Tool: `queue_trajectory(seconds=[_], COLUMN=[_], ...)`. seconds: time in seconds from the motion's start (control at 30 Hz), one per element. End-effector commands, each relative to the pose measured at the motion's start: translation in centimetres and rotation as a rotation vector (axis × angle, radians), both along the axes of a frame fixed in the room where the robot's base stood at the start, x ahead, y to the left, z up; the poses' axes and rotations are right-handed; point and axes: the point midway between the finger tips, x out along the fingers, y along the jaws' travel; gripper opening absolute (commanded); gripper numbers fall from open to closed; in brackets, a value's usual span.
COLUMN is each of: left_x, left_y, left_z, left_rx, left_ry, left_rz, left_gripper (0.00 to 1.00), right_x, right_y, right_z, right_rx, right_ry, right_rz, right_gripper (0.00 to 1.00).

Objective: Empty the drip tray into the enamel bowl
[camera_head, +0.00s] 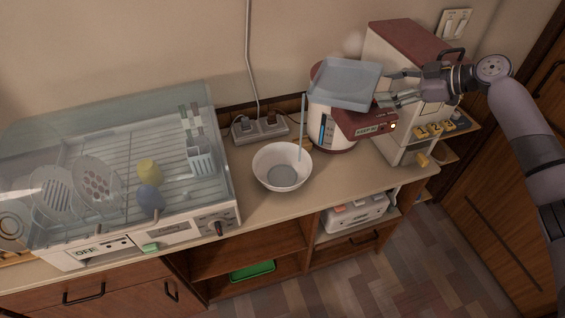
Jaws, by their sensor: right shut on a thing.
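The drip tray (345,82) is a shallow, translucent blue-grey tray, held in the air to the right of and above the bowl. My right gripper (389,88) is shut on its right side. The tray seems tilted towards the left. A thin, pale-blue stream of water (303,128) falls from near its left corner into the bowl. The white enamel bowl (262,170) stands upright on the counter, with grey-blue water (282,176) in its bottom. My left gripper is not in view.
The dish dryer (185,228), with plates inside, stands left of the bowl. A white and dark-red appliance (322,128) stands behind and below the tray. A taller red-topped cabinet (405,45) stands at the right. A power strip (259,128) lies behind the bowl. The counter (345,180) right of the bowl is clear.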

Motion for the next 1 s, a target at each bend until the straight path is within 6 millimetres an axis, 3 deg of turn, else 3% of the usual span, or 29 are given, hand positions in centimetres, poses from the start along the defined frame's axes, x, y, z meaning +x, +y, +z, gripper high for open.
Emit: queue_trajectory(seconds=[1.0], left_x=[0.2], left_y=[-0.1], left_z=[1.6], left_rx=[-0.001], left_ry=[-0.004], left_rz=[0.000], left_gripper=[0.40], right_x=[-0.7], right_y=[1.1], right_z=[-0.1], right_rx=[-0.072], right_ry=[-0.050], right_rz=[-0.001], right_gripper=[0.22])
